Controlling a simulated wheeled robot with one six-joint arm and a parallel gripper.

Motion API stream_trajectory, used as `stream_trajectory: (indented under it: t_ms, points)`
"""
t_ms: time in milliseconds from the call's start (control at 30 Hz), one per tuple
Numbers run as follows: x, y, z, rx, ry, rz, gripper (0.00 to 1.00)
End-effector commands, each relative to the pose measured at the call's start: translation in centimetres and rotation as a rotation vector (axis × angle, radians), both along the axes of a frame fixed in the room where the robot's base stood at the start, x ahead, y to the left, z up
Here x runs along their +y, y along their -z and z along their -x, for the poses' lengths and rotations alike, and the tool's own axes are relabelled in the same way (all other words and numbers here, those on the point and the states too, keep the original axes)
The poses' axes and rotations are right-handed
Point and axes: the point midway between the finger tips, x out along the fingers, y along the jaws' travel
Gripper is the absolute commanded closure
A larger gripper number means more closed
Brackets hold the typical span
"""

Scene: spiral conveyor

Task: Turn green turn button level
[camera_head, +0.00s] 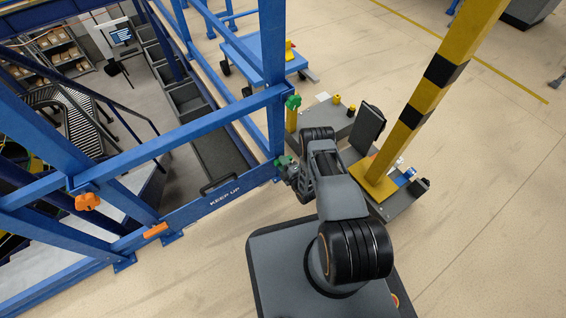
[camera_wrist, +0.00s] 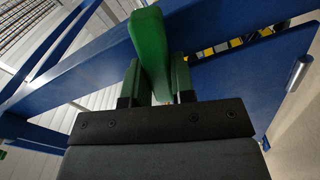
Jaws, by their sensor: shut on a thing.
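A green turn button (camera_wrist: 150,45) stands up between the two fingers of my gripper (camera_wrist: 155,85) in the wrist view. The fingers are shut on it, one on each side, and its lower end is partly hidden by them. Its long side is close to upright in that picture, tilted slightly. In the head view my gripper (camera_head: 286,170) is at the blue frame post, with a bit of the green button (camera_head: 282,160) showing at its tip. Its mount is hidden there.
Another green knob (camera_head: 293,102) sits higher on the blue post. An orange knob (camera_head: 88,202) and an orange handle (camera_head: 155,231) are on the blue frame at left. A yellow-black post (camera_head: 430,90) stands right of my arm. Open floor lies at far right.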

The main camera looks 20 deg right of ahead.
Motion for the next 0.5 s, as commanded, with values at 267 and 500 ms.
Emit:
stream_trajectory:
  t_ms: [267, 500]
  points:
    - [-0.07, 0.29, 0.21, -0.052, 0.003, 0.173, 1.0]
    - [-0.09, 0.39, 0.21, -0.079, 0.004, 0.259, 1.0]
